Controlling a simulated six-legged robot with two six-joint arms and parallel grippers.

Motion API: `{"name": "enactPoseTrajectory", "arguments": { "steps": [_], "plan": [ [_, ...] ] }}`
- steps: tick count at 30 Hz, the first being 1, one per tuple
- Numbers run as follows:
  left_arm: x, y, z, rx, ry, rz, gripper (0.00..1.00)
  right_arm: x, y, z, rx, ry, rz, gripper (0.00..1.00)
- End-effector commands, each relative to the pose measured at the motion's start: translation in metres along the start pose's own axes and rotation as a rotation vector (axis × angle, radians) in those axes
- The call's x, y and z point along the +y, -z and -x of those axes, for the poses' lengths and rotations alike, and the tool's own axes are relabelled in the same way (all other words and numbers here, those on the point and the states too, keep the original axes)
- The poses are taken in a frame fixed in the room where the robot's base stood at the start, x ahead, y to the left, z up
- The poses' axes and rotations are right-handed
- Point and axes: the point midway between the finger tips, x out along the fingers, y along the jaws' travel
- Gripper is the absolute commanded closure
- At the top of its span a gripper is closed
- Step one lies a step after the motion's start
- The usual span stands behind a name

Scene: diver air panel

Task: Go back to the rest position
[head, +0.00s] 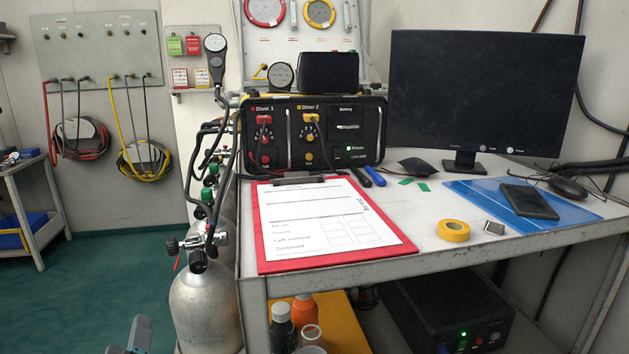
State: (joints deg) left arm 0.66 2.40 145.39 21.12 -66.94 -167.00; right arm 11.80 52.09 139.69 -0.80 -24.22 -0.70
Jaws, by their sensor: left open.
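My left gripper (129,343) shows only at the bottom edge of the head view, left of the silver gas cylinder (205,305). Its grey fingertips are apart, with nothing seen between them. The rest of that arm is cut off by the frame. It is apart from the desk (420,245) and low over the green floor (90,290). My right gripper is not in view.
A red clipboard (262,228), yellow tape roll (453,231), diver radio box (374,135) and monitor (485,90) occupy the desk. Bottles (304,310) and a black unit (450,310) sit below. A cart (45,215) stands far left. Open floor lies between cart and cylinder.

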Motion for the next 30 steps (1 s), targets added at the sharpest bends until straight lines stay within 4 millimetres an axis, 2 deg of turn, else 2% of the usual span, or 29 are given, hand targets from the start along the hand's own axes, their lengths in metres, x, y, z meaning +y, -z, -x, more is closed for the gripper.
{"name": "enactPoseTrajectory", "arguments": {
  "steps": [1, 8, 13, 17, 20, 23, 24, 27, 30],
  "plan": [
    [-0.009, -0.007, -0.002, 0.015, -0.011, -0.007, 0.31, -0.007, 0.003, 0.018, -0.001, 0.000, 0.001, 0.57],
    [-0.022, -0.009, -0.007, 0.102, -0.066, -0.044, 0.31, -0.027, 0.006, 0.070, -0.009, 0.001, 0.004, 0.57],
    [-0.039, -0.002, -0.005, 0.257, -0.130, -0.077, 0.31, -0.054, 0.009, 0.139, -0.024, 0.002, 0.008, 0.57],
    [-0.045, 0.018, 0.010, 0.429, -0.222, 0.028, 0.31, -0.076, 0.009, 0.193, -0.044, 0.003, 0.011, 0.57],
    [-0.048, 0.037, 0.033, 0.566, -0.341, 0.193, 0.31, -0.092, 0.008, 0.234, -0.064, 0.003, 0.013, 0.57],
    [-0.050, 0.057, 0.067, 0.688, -0.531, 0.423, 0.31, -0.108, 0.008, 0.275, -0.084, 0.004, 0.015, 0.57],
    [-0.050, 0.065, 0.085, 0.726, -0.633, 0.536, 0.31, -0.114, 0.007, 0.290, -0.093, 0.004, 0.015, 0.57],
    [-0.047, 0.084, 0.129, 0.759, -0.908, 0.805, 0.31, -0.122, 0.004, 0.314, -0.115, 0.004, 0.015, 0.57],
    [-0.043, 0.099, 0.169, 0.712, -1.192, 1.045, 0.31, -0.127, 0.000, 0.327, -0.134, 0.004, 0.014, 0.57]
  ]
}}
